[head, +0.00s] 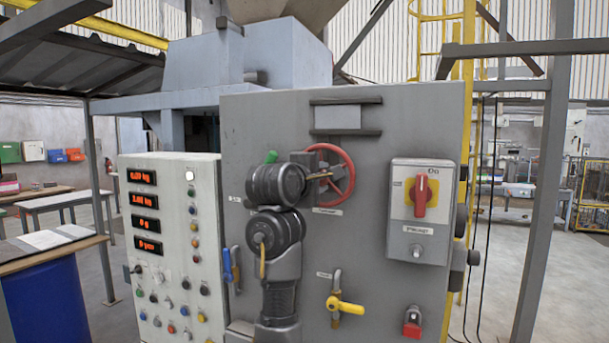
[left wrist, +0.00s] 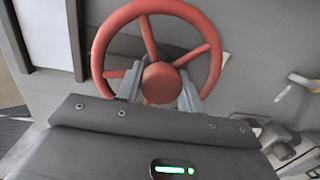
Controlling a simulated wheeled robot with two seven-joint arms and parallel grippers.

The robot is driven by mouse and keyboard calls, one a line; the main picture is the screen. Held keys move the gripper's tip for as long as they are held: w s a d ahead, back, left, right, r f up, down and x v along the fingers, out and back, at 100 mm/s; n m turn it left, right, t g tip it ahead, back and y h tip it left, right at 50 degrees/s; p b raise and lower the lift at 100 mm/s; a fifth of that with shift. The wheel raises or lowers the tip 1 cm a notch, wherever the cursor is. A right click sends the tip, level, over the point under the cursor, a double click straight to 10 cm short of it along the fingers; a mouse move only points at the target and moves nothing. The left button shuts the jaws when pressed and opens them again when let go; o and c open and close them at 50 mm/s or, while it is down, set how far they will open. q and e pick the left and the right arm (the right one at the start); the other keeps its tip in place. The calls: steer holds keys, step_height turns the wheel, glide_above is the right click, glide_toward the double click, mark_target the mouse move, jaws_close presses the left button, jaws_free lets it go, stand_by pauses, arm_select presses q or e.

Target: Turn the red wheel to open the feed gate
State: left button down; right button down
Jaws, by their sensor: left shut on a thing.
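The red wheel (head: 343,172) is mounted on the upper middle of the grey panel (head: 420,130). My left gripper (head: 318,170) is at the wheel in the head view, and my arm hides the wheel's left part. In the left wrist view, the red wheel (left wrist: 212,62) faces me with its rim, spokes and round hub showing. The two grey fingers of my left gripper (left wrist: 162,88) stand on either side of the hub, shut on it. My right gripper is in neither view. The feed gate itself cannot be made out.
Right of the wheel is a red rotary switch (head: 421,196) on a grey box. Below are a yellow-handled valve (head: 345,305) and a red padlock-like part (head: 412,322). A control cabinet (head: 170,235) with red displays and buttons stands left. A blue lever (head: 227,265) is beside my arm.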

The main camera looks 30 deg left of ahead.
arm_select(q)
steer(key=m, duration=0.6)
steer(key=shift+f+g+y, duration=0.2)
steer(key=shift+g+y, duration=0.1)
steer(key=shift+y, duration=0.1)
steer(key=m, duration=0.4)
steer(key=shift+y, duration=0.4)
steer(key=shift+d+m, duration=0.1)
steer(key=shift+m, duration=1.2)
steer(key=c, duration=0.9)
jaws_free()
steer(key=shift+r, duration=0.1)
